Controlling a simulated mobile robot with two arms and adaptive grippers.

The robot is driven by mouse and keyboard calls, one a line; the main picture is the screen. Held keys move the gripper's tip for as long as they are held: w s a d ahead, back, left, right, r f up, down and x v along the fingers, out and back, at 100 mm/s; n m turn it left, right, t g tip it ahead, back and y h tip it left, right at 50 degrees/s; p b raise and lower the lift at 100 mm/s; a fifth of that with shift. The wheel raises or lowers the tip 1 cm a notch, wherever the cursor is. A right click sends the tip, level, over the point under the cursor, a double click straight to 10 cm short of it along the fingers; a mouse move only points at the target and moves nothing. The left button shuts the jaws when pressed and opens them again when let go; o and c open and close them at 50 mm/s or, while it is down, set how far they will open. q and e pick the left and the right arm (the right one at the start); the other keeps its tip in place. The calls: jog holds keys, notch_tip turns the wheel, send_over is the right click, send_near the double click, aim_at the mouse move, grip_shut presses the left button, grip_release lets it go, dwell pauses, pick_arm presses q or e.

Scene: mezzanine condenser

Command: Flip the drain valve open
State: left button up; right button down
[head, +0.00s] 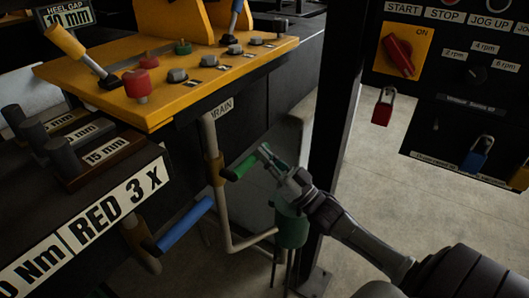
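The drain valve has a green lever handle (240,168) that sticks out to the right and slightly up from a brass-coloured body on a pale pipe (211,135). A partly covered label reading "RAIN" (221,106) sits above it. My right gripper (265,154) reaches in from the lower right. Its fingertips are at the outer end of the green handle. I cannot tell whether they touch it, or how far apart the fingers are. My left gripper is not in view.
A blue-handled valve (184,224) is lower left. A green container (291,229) stands below my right gripper. A dark post (339,110) rises to the right. The yellow control panel (180,95) overhangs the pipe. A switch panel (455,60) with padlocks is upper right.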

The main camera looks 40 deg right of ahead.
jog(key=shift+f, duration=0.15)
jog(key=s+a+f+m+g+h+p, duration=0.1)
jog(key=a+f+m+h+p, duration=0.1)
jog(key=m, duration=0.5)
jog(key=s+a+f+m+g+h+p, duration=0.1)
jog(key=a+f+m+g+h+p, duration=0.1)
jog(key=m+p, duration=0.5)
jog(key=s+a+f+m+g+h+p, duration=0.1)
jog(key=a+f+m+g+h+p, duration=0.1)
jog(key=f+m+h+p, duration=0.3)
jog(key=a+f+m+h, duration=0.1)
jog(key=m, duration=0.3)
jog(key=shift+a+h, duration=0.2)
jog(key=shift+h, duration=0.1)
